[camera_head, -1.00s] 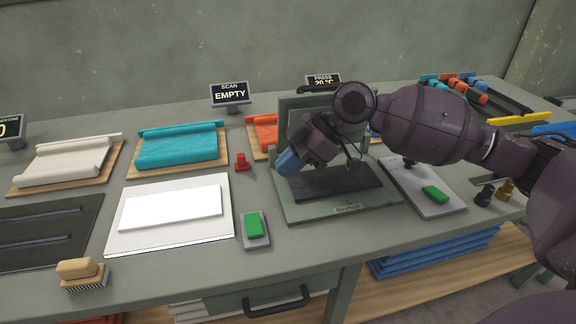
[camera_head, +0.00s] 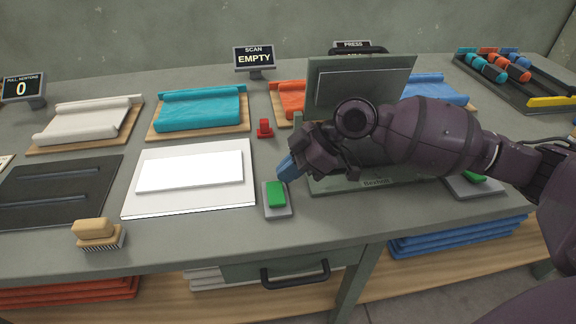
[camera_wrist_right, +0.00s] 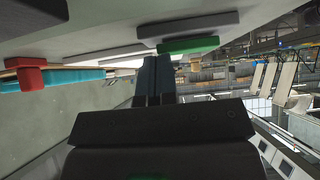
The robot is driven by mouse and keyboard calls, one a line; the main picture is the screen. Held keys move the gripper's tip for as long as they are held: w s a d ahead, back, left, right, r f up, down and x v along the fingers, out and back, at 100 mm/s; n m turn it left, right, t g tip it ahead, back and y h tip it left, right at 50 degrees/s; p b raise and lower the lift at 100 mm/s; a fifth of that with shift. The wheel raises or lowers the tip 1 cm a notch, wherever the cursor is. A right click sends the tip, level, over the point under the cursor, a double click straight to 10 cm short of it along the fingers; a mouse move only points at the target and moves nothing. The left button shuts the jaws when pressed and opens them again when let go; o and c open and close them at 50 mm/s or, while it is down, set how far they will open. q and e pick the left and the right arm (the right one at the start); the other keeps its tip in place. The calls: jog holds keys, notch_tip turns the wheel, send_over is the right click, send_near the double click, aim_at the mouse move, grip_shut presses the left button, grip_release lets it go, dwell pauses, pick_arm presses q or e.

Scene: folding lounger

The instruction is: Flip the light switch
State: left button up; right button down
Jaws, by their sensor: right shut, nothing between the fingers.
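A green switch (camera_head: 276,194) on a small grey base (camera_head: 277,212) lies on the bench, just right of a white panel (camera_head: 190,171) on a white board. My right gripper (camera_head: 286,168) is shut and empty, its blue fingertips just above and behind the switch. In the right wrist view the green switch (camera_wrist_right: 188,45) and its grey base (camera_wrist_right: 190,27) appear just beyond the shut fingers (camera_wrist_right: 153,80). I cannot tell whether they touch. A second green button (camera_head: 475,179) on a grey plate is partly hidden by my right arm. My left gripper is not in view.
The green press (camera_head: 360,88) stands right behind my right gripper. A red object (camera_head: 265,128) stands behind the switch. A brush (camera_head: 98,234) lies at the front left. Rolled cloths on boards, including a teal one (camera_head: 200,110), line the back. The bench front between brush and switch is clear.

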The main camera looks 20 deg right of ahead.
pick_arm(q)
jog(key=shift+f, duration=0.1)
pick_arm(e)
jog(key=shift+w+f+g, duration=0.15)
jog(key=shift+f+g, duration=0.25)
jog(key=shift+f, duration=0.1)
jog(key=shift+r, duration=0.1)
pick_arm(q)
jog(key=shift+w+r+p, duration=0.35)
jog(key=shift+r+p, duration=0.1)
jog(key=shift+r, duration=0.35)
pick_arm(e)
jog(key=shift+r, duration=0.8)
